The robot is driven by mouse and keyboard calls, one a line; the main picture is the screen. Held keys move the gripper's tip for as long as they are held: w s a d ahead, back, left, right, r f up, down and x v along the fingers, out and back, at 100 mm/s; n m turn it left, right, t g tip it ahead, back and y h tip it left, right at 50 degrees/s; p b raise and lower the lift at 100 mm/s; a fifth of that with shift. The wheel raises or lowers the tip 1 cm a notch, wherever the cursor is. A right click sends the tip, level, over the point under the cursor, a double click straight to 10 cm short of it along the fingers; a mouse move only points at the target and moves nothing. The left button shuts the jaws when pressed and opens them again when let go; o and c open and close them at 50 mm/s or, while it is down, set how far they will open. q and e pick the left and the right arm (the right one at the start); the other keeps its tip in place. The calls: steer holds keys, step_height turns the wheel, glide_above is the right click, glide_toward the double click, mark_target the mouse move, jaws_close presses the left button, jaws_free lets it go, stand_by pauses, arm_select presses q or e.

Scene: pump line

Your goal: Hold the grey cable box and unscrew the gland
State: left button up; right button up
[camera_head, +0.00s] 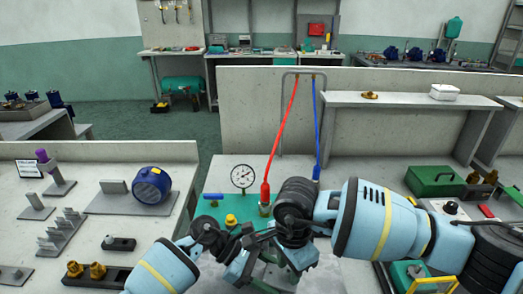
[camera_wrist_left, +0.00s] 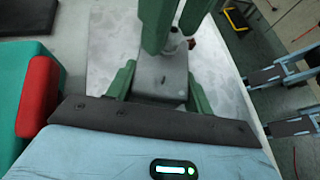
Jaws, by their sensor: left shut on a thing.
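The grey cable box (camera_wrist_left: 160,82) sits between the green fingers of my left gripper (camera_wrist_left: 158,90) in the left wrist view, with a finger on each side. The gland (camera_wrist_left: 175,45) is a small grey fitting at the box's far end. The green fingers of my right gripper (camera_wrist_left: 172,30) come down around the gland. I cannot tell whether they press on it. In the head view my left gripper (camera_head: 240,264) and right gripper (camera_head: 284,250) meet at the front middle, and they mostly hide the box and gland.
A pressure gauge (camera_head: 242,177), a red hose (camera_head: 278,140) and a blue hose (camera_head: 317,125) stand just behind the grippers. A blue motor (camera_head: 152,185) is on the left bench. A green box (camera_head: 435,180) is at the right. A red block (camera_wrist_left: 38,97) shows beside my left wrist.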

steer(key=shift+f, duration=0.15)
stand_by(0.3)
jaws_close()
steer(key=shift+r, duration=0.25)
stand_by(0.4)
steer(key=shift+r, duration=2.35)
arm_select(q)
steer(key=o, duration=0.8)
steer(key=shift+o, duration=0.2)
